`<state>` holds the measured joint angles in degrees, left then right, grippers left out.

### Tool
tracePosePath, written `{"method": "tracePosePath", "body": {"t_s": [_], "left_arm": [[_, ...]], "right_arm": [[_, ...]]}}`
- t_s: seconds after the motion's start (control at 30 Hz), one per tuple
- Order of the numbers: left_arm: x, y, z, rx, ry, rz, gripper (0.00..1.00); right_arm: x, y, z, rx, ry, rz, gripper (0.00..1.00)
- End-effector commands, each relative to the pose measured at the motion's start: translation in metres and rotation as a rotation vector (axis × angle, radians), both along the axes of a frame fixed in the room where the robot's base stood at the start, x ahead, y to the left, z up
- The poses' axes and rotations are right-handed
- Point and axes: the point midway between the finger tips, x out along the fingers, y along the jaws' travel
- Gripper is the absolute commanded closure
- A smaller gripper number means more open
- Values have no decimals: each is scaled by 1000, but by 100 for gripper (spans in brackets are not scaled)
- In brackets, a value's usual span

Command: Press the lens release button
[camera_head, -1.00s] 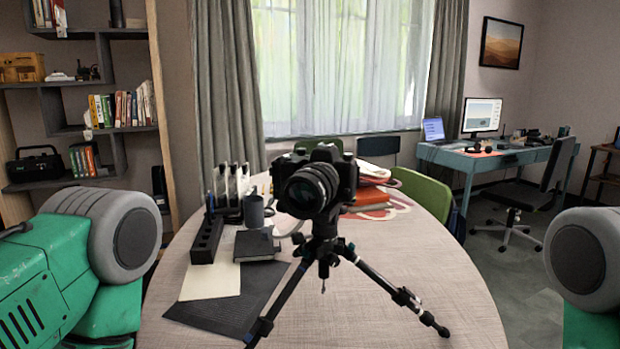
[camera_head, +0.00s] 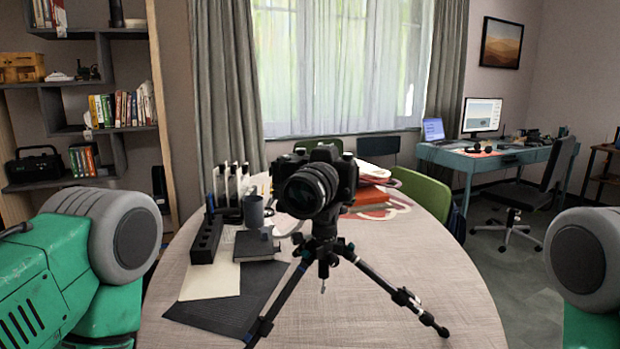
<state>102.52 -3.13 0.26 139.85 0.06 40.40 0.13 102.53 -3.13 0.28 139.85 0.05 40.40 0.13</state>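A black camera (camera_head: 343,176) sits upright on a small black tripod (camera_head: 323,250) in the middle of the round table. Its lens (camera_head: 308,190) faces toward me and slightly left. The lens release button is too small to make out. Green and grey parts of my two arms show at the left and right edges, apart from the camera. Neither gripper is in view.
Green chairs (camera_head: 424,192) stand behind. The table's right side is clear.

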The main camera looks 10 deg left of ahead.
Motion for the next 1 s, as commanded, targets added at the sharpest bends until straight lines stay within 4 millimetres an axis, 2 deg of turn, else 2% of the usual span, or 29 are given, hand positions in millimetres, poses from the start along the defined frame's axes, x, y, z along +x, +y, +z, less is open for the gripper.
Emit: {"method": "tracePosePath", "body": {"t_s": [0.07,0.1,0.2,1.0], "left_arm": [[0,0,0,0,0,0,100],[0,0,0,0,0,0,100],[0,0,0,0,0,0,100],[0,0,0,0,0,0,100]], "right_arm": [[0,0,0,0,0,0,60],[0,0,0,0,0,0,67],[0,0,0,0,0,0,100],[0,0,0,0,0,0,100]]}}
